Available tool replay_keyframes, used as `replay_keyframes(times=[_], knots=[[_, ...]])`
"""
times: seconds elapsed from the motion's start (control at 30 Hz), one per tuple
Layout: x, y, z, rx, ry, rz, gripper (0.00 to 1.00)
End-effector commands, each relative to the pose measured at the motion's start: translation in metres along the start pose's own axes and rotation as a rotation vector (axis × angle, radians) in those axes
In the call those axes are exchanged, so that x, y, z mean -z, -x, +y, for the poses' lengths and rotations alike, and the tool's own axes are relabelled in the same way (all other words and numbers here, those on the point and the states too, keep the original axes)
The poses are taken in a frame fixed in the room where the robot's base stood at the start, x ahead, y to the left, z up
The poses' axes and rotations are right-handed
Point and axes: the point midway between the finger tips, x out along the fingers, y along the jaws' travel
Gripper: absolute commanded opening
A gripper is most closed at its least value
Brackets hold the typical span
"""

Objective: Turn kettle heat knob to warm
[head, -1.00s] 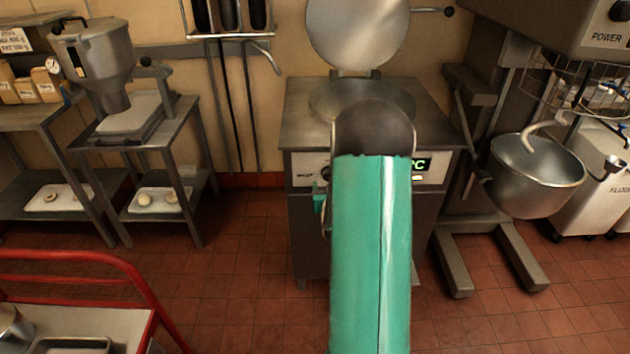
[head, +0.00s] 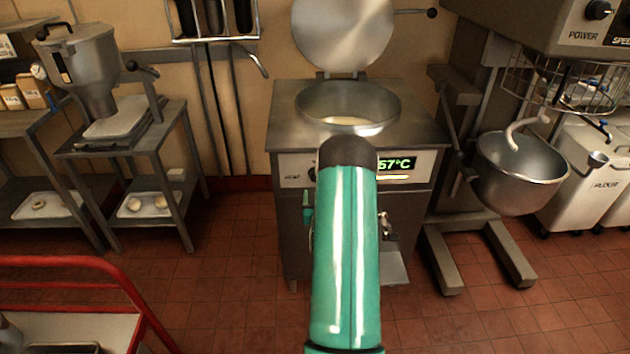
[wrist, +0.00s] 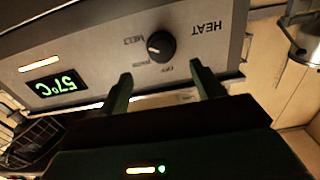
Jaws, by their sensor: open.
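The kettle (head: 290,130) stands in the middle of the head view, its round lid (head: 342,32) raised and pale content in its bowl. In the wrist view its front panel (wrist: 90,60) is upside down, with a black round heat knob (wrist: 161,46) beside the HEAT label. A pale mark shows on the knob's left side. My gripper (wrist: 160,73) is open and empty, its two dark fingers below the knob in the picture and apart from it. In the head view my green arm hides part of the panel.
The kettle display (head: 397,163) reads 57°C. A mixer with a steel bowl (head: 520,170) stands to the right. A steel stand (head: 125,145) is at the left and a red-railed cart (head: 80,262) at the lower left. Tiled floor lies open before the kettle.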

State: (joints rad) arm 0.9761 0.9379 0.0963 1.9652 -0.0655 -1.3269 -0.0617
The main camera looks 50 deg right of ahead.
Motion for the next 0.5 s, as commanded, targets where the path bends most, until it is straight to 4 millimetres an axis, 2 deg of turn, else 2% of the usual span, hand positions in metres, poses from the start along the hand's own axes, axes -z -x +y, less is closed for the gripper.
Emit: replay_keyframes(times=[0.3,0.5], knots=[[0.0,-0.063,-0.003,0.002,-0.001,0.001,0.66],[0.0,-0.086,-0.005,0.005,0.0,0.0,0.66]])
